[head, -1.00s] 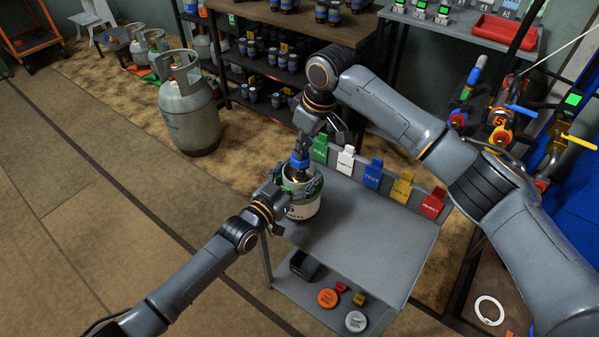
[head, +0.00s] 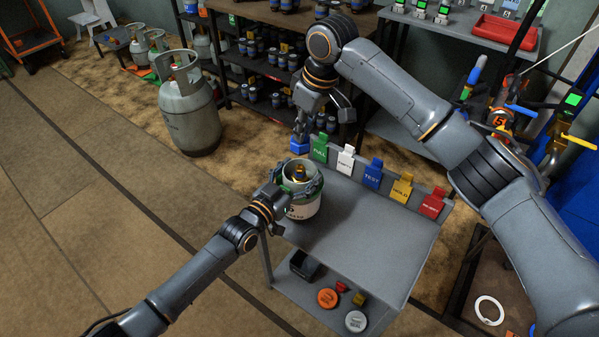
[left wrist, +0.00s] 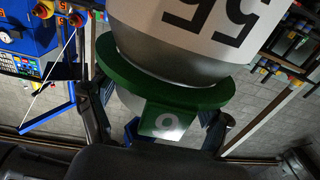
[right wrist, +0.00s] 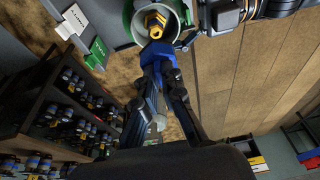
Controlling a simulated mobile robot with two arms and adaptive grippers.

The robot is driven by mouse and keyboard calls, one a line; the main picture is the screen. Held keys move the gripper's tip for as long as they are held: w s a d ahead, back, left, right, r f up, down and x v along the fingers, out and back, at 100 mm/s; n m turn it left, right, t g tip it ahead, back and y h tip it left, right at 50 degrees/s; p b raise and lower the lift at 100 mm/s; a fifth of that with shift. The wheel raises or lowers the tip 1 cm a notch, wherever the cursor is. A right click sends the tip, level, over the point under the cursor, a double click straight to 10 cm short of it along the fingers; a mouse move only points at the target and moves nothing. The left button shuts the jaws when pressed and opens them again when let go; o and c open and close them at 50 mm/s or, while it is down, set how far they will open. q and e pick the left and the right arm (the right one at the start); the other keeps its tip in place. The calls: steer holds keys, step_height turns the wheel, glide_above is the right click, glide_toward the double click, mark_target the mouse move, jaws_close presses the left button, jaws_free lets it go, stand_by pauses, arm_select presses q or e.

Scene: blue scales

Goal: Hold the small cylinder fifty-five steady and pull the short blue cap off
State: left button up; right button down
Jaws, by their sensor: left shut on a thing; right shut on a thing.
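The small cylinder fifty-five (head: 301,208) stands upright at the back left corner of the grey cart, its white side marked "55" in the left wrist view (left wrist: 215,20). My left gripper (head: 281,190) is shut on its green collar (left wrist: 185,92) near a tab marked "9". The short blue cap (head: 299,145) is in my right gripper (head: 300,135), apart from the cylinder and above it. The cap also shows between the right fingertips in the right wrist view (right wrist: 158,58). The bare brass valve (right wrist: 154,22) shows inside the collar.
The cart top (head: 350,235) is clear right of the cylinder. Coloured tags, including the green FULL tag (head: 319,149), line its back edge. A lower shelf holds a black box (head: 304,265) and discs. A dark rack of small cylinders (head: 265,75) stands behind.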

stand_by(0.3)
arm_select(q)
steer(key=o, duration=1.8)
steer(key=v, duration=1.2)
